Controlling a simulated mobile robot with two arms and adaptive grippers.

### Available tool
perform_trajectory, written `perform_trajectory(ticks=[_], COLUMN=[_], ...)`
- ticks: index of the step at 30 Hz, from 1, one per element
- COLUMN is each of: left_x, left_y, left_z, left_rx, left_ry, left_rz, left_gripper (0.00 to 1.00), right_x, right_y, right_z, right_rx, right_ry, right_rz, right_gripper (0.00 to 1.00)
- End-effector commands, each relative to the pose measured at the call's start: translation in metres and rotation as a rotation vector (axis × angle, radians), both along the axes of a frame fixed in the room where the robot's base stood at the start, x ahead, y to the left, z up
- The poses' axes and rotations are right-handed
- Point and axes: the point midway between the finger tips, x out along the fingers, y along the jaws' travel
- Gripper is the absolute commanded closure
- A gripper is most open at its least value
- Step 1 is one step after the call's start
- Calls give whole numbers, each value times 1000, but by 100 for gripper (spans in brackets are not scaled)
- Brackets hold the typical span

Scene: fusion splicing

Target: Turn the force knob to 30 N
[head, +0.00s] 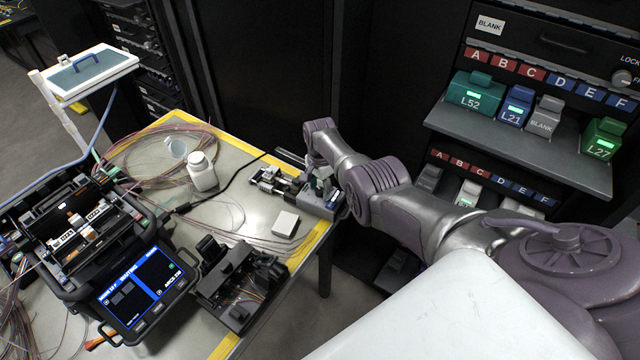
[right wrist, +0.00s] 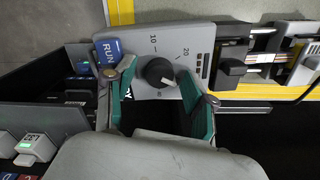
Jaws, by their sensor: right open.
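The black force knob (right wrist: 160,72) sits on the grey face of a tester (right wrist: 185,40) in the right wrist view. The dial marks 10 and 20 are readable; a further mark below the knob is partly hidden. A light pointer line shows on the knob's lower right side. My right gripper (right wrist: 158,78) is open, with its teal fingers on either side of the knob; I cannot tell whether they touch it. In the head view the tester (head: 322,204) is at the table's right edge, with my right gripper (head: 322,180) over it, largely hiding the knob. My left gripper is not in view.
A blue RUN button (right wrist: 108,52) is close beside the left finger. On the table (head: 232,205) are a white bottle (head: 202,172), a small white box (head: 285,224), a splicer with a lit screen (head: 143,284) and loose fibres. A rack with coloured modules (head: 475,92) stands at right.

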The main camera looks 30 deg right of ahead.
Motion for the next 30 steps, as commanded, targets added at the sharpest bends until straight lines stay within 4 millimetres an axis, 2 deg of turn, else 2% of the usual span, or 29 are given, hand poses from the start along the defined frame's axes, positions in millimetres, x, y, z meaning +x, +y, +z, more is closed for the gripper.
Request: perform_trajectory(ticks=[5,11,18,22,30], left_x=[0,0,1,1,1], left_y=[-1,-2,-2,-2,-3], left_z=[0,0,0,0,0], left_rx=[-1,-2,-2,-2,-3], left_ry=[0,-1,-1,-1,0], left_rz=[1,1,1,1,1], left_gripper=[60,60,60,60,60], right_x=[1,0,1,1,0], right_y=[-1,0,0,0,0], right_z=[8,31,83,104,119], right_rx=[-1,-1,-1,-1,1], right_ry=[-3,-4,-4,-3,1], right_rz=[0,-1,0,0,0], right_gripper=[45,45,45,45,45])
